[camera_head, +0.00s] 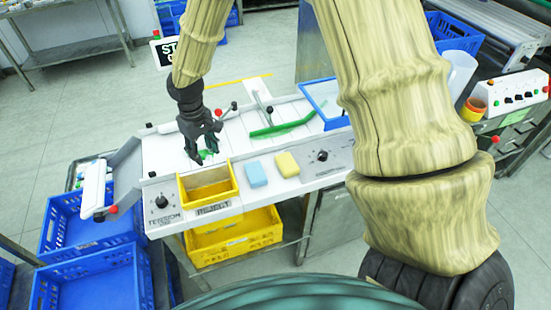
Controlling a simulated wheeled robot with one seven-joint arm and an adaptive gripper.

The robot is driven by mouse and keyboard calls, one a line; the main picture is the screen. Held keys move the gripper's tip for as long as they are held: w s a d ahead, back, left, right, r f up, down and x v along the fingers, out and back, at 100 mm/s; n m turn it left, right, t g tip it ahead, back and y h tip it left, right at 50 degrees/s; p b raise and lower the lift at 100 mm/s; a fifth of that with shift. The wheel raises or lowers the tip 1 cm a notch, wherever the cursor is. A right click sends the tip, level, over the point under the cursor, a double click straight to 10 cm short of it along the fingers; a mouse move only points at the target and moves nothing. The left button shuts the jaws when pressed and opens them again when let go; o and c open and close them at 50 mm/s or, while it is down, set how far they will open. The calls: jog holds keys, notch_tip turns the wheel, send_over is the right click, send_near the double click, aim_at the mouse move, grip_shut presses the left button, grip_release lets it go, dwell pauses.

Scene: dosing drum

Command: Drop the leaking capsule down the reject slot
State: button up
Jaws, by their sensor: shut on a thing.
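My gripper (203,148) is dark and points down over the left part of the white machine top. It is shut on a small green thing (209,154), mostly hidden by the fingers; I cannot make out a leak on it. The reject slot (207,181) looks like a yellow open-topped box at the front edge of the machine, above a label reading REJECT (213,208). My gripper is behind this box in the picture, a short way beyond its back rim, and not over its opening.
Blue (257,174) and yellow (287,164) blocks lie right of the slot. A green strip (283,127) and a lever (268,113) are farther back. A yellow crate (235,241) is below; blue crates (88,282) stand left. My arm hides the right middle.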

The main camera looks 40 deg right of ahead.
jog(key=shift+f, duration=0.25)
jog(key=o, duration=0.8)
jog(key=shift+r, duration=0.1)
notch_tip(320, 180, up, 12)
jog(key=shift+f, duration=0.1)
dwell(0.6)
